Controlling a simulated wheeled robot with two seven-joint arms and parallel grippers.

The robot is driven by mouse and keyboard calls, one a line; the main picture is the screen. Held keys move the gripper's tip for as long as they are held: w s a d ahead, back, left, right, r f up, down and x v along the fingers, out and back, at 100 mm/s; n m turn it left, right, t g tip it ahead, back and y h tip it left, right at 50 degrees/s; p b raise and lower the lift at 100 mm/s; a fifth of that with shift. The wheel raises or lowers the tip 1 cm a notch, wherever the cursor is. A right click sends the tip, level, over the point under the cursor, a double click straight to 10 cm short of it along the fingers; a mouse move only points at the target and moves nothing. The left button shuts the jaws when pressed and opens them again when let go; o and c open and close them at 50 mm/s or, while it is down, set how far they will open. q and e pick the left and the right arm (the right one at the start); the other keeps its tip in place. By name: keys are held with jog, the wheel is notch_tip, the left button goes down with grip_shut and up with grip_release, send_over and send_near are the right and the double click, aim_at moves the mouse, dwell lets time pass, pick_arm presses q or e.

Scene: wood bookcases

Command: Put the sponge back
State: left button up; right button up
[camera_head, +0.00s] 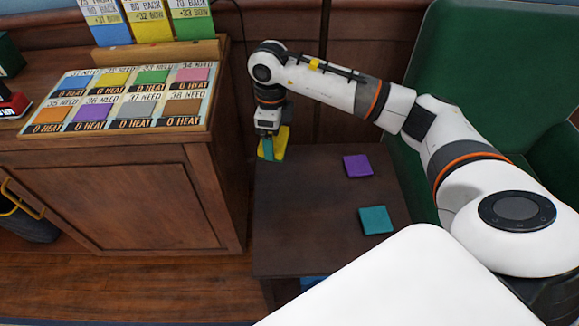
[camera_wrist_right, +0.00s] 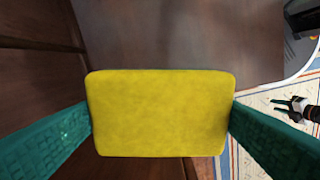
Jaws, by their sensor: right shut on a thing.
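My right gripper (camera_head: 271,146) is shut on a yellow sponge (camera_head: 282,141) and holds it above the far left part of the small dark table (camera_head: 310,215), close to the cabinet's side. In the right wrist view the yellow sponge (camera_wrist_right: 160,112) fills the space between the two teal fingers. A board (camera_head: 18,127) with coloured squares and printed labels lies on the cabinet top at the left. My left gripper is outside the head view; a small gripper with teal fingers, apparently my left (camera_wrist_right: 290,104), shows at the right edge of the wrist view, too small to judge.
A purple sponge (camera_head: 357,166) and a teal sponge (camera_head: 376,220) lie apart on the table's right side. The wood cabinet (camera_head: 120,205) stands left of the table. Coloured cards (camera_head: 148,20) stand behind the board. A green seat (camera_head: 470,60) is at the right.

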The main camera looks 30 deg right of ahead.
aim_at(286, 130)
jog(key=d+f+m, duration=0.1)
jog(key=m, duration=0.1)
jog(key=d+m, duration=0.1)
jog(key=m, duration=0.2)
jog(key=d+f+m, duration=0.1)
jog(key=m, duration=0.2)
jog(key=shift+w+d+f, duration=0.25)
jog(key=shift+d+f, duration=0.05)
jog(key=shift+d, duration=0.1)
jog(key=f+m, duration=0.1)
jog(key=f, duration=0.1)
jog(key=f+m, duration=0.1)
jog(key=f, duration=0.1)
jog(key=d+f+m+b, duration=0.1)
jog(key=f, duration=0.1)
jog(key=shift+d+f, duration=0.1)
jog(key=shift+f+b, duration=0.35)
jog(key=shift+f, duration=2)
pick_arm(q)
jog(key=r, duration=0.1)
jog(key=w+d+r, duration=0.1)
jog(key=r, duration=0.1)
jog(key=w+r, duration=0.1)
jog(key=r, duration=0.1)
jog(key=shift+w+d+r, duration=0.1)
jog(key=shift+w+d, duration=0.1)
